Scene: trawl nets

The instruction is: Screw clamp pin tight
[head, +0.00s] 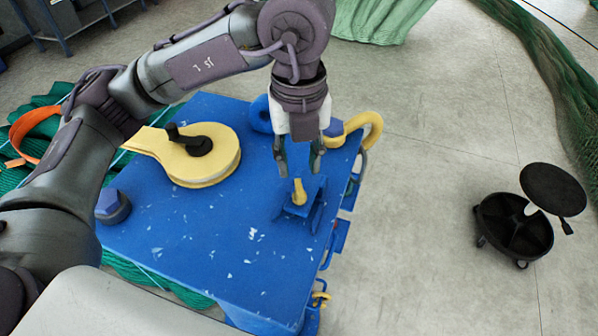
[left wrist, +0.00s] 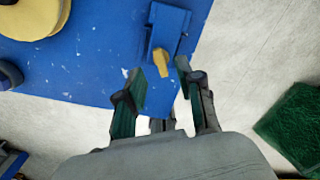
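The clamp pin (head: 299,193) shows as a small yellow handle standing in a blue clamp block (head: 307,215) near the right edge of the blue table. It also shows in the left wrist view (left wrist: 161,62), on the blue block (left wrist: 168,28). My left gripper (head: 299,170) points down just above and behind the pin in the head view, fingers apart and empty. In the left wrist view the pin lies beyond the open fingertips (left wrist: 160,78), in line with the gap between them. I cannot tell any contact with the pin. The pin's lower part is hidden in the block. My right gripper is not in view.
The blue table (head: 190,250) also carries a yellow round sheave (head: 220,165) with a black handle, a blue knob (head: 113,207) and a yellow hook (head: 365,128). Green nets (head: 375,18) lie around.

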